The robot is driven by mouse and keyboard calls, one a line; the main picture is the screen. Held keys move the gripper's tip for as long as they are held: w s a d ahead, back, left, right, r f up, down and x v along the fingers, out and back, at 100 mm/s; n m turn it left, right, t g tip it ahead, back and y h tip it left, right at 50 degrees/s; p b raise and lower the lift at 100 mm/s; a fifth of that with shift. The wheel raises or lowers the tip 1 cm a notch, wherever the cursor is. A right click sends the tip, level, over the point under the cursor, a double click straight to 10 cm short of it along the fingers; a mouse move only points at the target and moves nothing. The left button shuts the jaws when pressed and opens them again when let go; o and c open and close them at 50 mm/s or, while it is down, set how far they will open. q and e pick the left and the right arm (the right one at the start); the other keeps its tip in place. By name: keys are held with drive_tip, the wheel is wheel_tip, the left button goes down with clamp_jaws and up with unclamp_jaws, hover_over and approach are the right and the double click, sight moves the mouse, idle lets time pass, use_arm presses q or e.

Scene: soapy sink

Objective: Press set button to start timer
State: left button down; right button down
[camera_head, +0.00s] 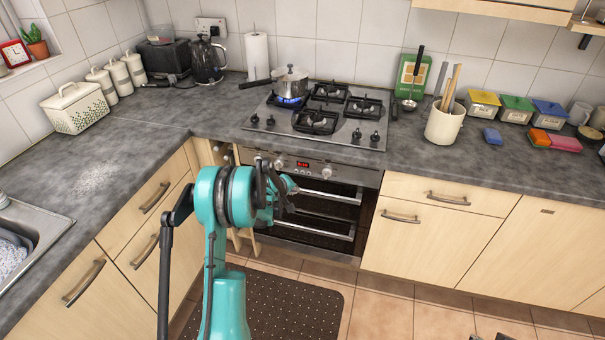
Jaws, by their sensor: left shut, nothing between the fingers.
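The built-in oven (330,210) stands under the hob, its door shut. Its control panel has a small display with red digits (302,164) and round knobs, one at the right (327,173). Any set button is too small to make out. My left gripper (288,197) is in front of the oven, just below the panel in the picture, shut and empty.
A pan (290,80) sits on a lit blue flame on the gas hob (320,128). A utensil pot (445,124) stands right of the hob. Cupboards and drawers flank the oven. A dark dotted mat (285,305) lies on the tiled floor.

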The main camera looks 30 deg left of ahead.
sight(303, 172)
use_arm(q)
drive_tip(key=shift+w+a, duration=0.25)
drive_tip(key=shift+w, duration=0.85)
drive_tip(key=shift+w+a, duration=0.25)
drive_tip(key=shift+w, duration=0.85)
drive_tip(key=shift+w+a, duration=0.25)
drive_tip(key=shift+w, duration=0.85)
drive_tip(key=shift+w+a, duration=0.1)
drive_tip(key=shift+w, duration=0.3)
drive_tip(key=shift+w+a, duration=0.1)
drive_tip(key=shift+w, duration=0.2)
drive_tip(key=shift+s, duration=0.1)
drive_tip(key=shift+s+d, duration=0.2)
drive_tip(key=shift+s, duration=0.45)
